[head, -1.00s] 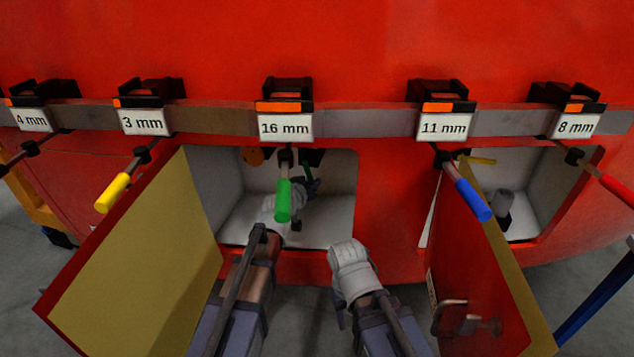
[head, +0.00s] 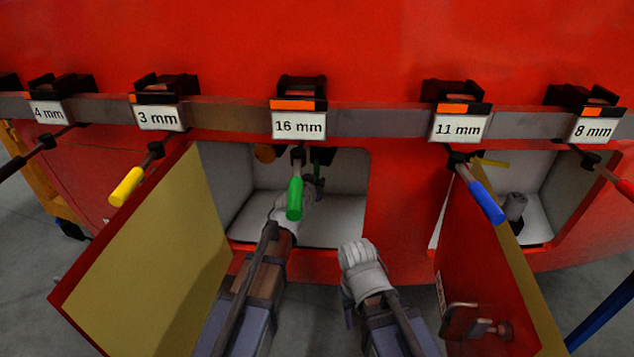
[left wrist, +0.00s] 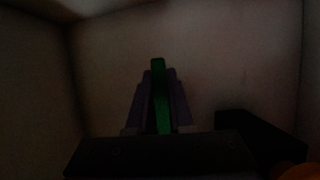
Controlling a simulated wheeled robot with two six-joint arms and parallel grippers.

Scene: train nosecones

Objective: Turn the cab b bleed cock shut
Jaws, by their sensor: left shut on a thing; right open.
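A dark green lever (head: 318,163), which looks like the bleed cock's handle, is inside the white compartment under the 16 mm label. My left gripper (head: 317,187) reaches into this compartment and is shut on the lever. In the left wrist view the green lever (left wrist: 159,95) stands upright between the two purple-grey fingers (left wrist: 159,105). The cock's body is dark and partly hidden by the hanging green-handled tool (head: 295,198). No cab lettering is readable. My right gripper (head: 348,310) is outside, below the compartment's right edge, empty and mostly hidden by its wrist.
Tools with yellow (head: 127,186), green and blue (head: 486,203) handles hang from the labelled rail (head: 225,119). An open door (head: 150,255) stands left of the compartment. Another open door (head: 490,290) stands at the right, before a second compartment (head: 540,200).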

